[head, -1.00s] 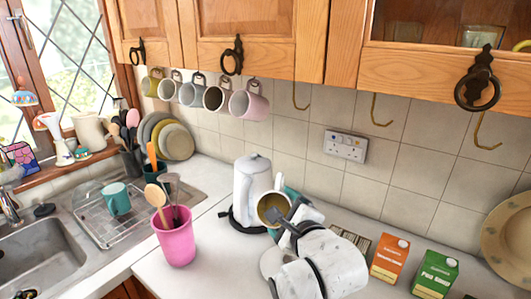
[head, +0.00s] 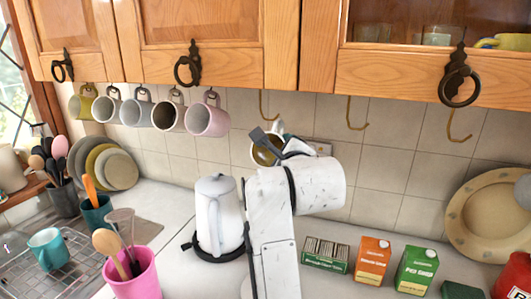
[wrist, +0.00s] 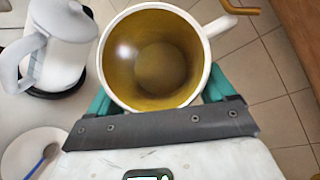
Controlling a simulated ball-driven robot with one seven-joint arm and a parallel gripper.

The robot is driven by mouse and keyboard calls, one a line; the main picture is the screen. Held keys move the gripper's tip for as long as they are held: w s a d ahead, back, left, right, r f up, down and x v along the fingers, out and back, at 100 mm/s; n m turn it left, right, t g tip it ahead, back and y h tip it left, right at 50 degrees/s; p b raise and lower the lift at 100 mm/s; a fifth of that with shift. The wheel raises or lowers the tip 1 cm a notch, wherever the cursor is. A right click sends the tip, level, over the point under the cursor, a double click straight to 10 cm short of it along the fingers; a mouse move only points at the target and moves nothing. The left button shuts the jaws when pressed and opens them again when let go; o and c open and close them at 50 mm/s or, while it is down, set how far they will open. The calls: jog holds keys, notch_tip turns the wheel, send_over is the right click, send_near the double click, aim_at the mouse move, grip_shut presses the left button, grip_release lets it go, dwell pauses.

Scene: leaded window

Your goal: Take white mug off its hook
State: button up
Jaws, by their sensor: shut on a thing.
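My gripper (wrist: 157,98) is shut on a white mug (wrist: 202,58) with an olive-yellow inside. In the wrist view its teal fingers lie on both sides of the mug, the opening faces the camera and the handle points up and right. In the head view the mug (head: 279,129) is raised above the counter, partly hidden by my arm, just below a bare brass hook (head: 264,105). A hook also shows close to the handle in the wrist view (wrist: 240,9). I cannot tell whether handle and hook touch.
Several mugs hang at left, including a pink one (head: 208,118). Two more bare hooks (head: 355,115) (head: 459,127) hang at right. Orange (head: 371,260) and green (head: 415,268) cartons stand at right. Cupboards (head: 230,45) overhang.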

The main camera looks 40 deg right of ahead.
aim_at(271, 141)
jog(key=shift+w+a+r, duration=0.45)
jog(key=shift+a+r, duration=0.2)
jog(key=shift+a, duration=0.1)
jog(key=c, duration=0.5)
jog(key=shift+o, duration=0.3)
jog(key=shift+s+r+t+p, duration=0.15)
jog(key=shift+r+t+p, duration=0.15)
jog(key=shift+r+p, duration=0.15)
jog(key=shift+s+d+r+p, duration=0.2)
jog(key=shift+s+r+p, duration=0.15)
jog(key=shift+r+p, duration=0.1)
jog(key=shift+s+d, duration=0.1)
jog(key=shift+s, duration=0.4)
jog(key=shift+s+d+p, duration=0.5)
jog(key=shift+s+d, duration=0.9)
jog(key=shift+s, duration=0.25)
jog(key=shift+s+a+f+b, duration=0.8)
jog(key=shift+s+a+f, duration=0.65)
jog(key=shift+s+a, duration=2)
jog(key=shift+s+a+f+b, duration=0.85)
jog(key=shift+s+a+f, duration=0.95)
jog(key=shift+a, duration=3)
jog(key=shift+s+a+f+b, duration=0.8)
jog(key=shift+s+a+f, duration=0.25)
jog(key=shift+s+a, duration=2.6)
